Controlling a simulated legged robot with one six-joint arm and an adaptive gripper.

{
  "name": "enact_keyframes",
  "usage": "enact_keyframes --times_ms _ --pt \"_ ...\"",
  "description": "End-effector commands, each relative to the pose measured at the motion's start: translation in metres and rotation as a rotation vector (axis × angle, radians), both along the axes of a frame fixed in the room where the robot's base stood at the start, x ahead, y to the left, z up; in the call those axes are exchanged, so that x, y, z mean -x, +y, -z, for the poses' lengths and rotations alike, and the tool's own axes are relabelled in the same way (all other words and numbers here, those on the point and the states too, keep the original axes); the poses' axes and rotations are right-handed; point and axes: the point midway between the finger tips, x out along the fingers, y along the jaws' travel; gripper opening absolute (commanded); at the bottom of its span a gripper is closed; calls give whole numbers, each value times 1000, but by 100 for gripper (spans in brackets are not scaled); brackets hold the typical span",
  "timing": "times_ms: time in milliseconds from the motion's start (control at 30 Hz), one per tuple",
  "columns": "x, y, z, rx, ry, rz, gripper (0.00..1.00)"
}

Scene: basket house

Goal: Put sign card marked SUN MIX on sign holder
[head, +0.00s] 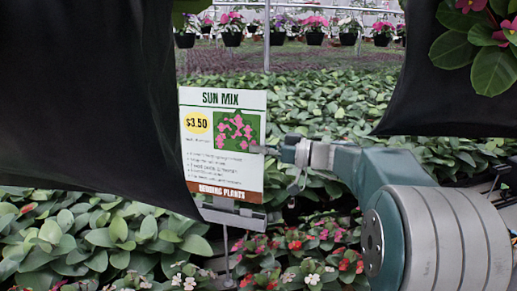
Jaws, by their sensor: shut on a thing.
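The sign card marked SUN MIX (222,165) stands upright left of the middle, its face toward me. It has a yellow $3.50 spot, a pink flower picture and a brown BEDDING PLANTS band. My gripper (270,150) comes from the right and is shut on the card's right edge; its fingertips are small and partly hard to make out. The grey sign holder (240,218) shows below the card, with a thin stake going down into the plants. The card overlaps the holder, hiding most of it; I cannot tell whether the card rests in it.
A large black hanging pot (85,100) fills the left side, its edge close to the card. Another black pot (415,75) hangs at upper right. Leafy plants (110,235) and small flowers surround the holder below. A row of hanging flower baskets (232,38) is far behind.

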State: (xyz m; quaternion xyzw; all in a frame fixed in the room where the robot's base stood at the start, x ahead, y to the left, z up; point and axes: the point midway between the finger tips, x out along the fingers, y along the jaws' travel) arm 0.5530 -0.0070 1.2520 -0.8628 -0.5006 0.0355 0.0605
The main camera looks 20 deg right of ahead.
Motion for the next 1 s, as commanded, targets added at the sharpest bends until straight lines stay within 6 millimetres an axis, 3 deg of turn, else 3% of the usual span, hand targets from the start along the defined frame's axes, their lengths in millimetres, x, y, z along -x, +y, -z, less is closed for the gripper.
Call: enact_keyframes --times_ms 633,1000 --pt "4 2 31 -1 1 -1 0" --pt "4 3 32 0 0 0 0"
